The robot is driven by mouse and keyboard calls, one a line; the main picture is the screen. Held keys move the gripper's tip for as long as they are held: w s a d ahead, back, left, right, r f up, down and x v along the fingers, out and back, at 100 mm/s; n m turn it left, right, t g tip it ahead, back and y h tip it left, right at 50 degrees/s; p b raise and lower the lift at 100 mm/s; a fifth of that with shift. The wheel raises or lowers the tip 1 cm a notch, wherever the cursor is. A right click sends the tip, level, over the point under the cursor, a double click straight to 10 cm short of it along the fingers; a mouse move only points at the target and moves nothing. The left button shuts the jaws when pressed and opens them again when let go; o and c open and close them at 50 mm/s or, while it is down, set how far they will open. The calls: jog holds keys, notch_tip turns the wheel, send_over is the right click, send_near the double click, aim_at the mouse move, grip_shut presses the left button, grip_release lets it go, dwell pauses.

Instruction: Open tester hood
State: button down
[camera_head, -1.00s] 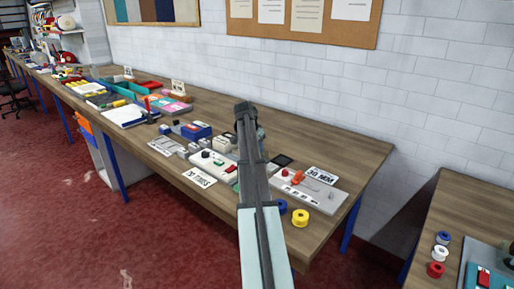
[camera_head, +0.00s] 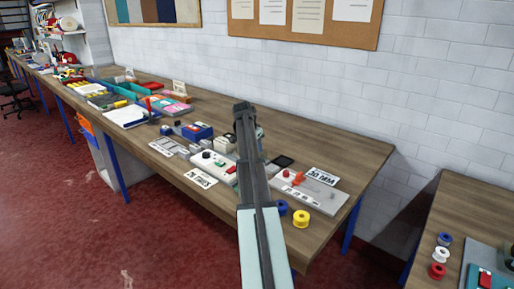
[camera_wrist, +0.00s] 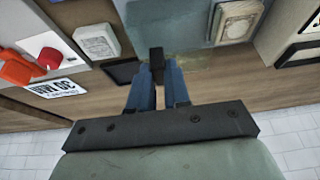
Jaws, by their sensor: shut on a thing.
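In the wrist view, the blue fingers of my gripper (camera_wrist: 157,88) are closed on a small black handle (camera_wrist: 157,58). The handle sits at the near edge of a translucent, grey-green hood (camera_wrist: 190,62). In the head view, my arm crosses the bench and hides most of the hood and the fingers. The light grey tester panel (camera_head: 200,161), with red, green and black controls, shows to the left of my arm. How far the hood is raised cannot be told.
A "30 MM" sign (camera_head: 322,175) and a grey board (camera_head: 315,195) with a red knob lie right of my arm. Blue and yellow spools (camera_head: 301,218) stand by the front edge. A dark flat pad (camera_head: 283,161) lies behind. Bench space toward the wall is clear.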

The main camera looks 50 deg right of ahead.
jog(key=c, duration=1.1)
grip_release()
jog(key=shift+f, duration=0.2)
jog(key=shift+r, duration=0.15)
jog(key=v, duration=1.3)
jog(key=shift+a+r, duration=0.1)
jog(key=shift+r, duration=0.15)
